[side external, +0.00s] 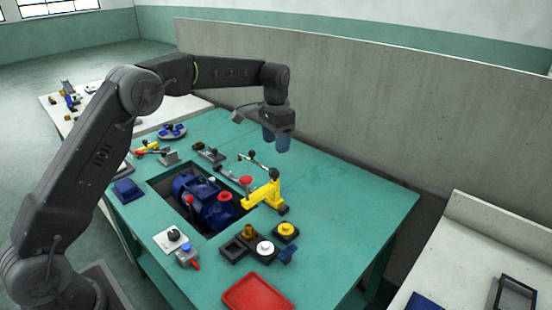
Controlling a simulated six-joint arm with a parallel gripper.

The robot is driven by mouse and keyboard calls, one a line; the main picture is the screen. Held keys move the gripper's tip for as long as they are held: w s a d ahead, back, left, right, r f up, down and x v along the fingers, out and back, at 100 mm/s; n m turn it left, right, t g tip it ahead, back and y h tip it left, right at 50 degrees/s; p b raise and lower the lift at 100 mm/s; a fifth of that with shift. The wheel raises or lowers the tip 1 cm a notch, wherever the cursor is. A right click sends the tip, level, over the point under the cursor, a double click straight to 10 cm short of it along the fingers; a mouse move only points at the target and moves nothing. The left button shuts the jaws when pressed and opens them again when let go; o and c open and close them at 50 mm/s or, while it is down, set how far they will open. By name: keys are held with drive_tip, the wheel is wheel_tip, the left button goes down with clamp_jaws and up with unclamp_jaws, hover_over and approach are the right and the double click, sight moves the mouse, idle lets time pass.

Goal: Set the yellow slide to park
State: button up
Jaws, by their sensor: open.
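A yellow bracket-like piece (262,196) stands on the green table right of the blue pump, with rods and dark knobs at its top. A smaller yellow piece with red (148,149) lies at the table's back left. I cannot tell for sure which is the yellow slide, nor read any park mark. My gripper (276,143) is open and empty, its blue fingers pointing down. It hangs above the back of the table, beyond the larger yellow piece and apart from it.
The blue pump (205,199) sits in a recess of the green table (350,205). Fittings with knobs (265,248) and a red tray (257,293) are at the front. A grey wall (340,80) runs behind. The table's right part is clear.

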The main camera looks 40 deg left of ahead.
drive_tip(key=shift+r, duration=1.6)
drive_tip(key=shift+r, duration=0.1)
drive_tip(key=s+d+r+n+t, duration=0.1)
drive_tip(key=s+d+r, duration=0.1)
drive_tip(key=s+r, duration=0.45)
drive_tip(key=s+d+r+t, duration=0.2)
drive_tip(key=s+r, duration=0.2)
drive_tip(key=s, duration=0.6)
drive_tip(key=s+d+f+n+t, duration=0.1)
drive_tip(key=s+f, duration=0.2)
drive_tip(key=s, duration=0.6)
drive_tip(key=s+d+f+n+t, duration=0.1)
drive_tip(key=s+f, duration=0.2)
drive_tip(key=s, duration=0.7)
drive_tip(key=shift+s+t, duration=0.2)
drive_tip(key=shift+t, duration=0.1)
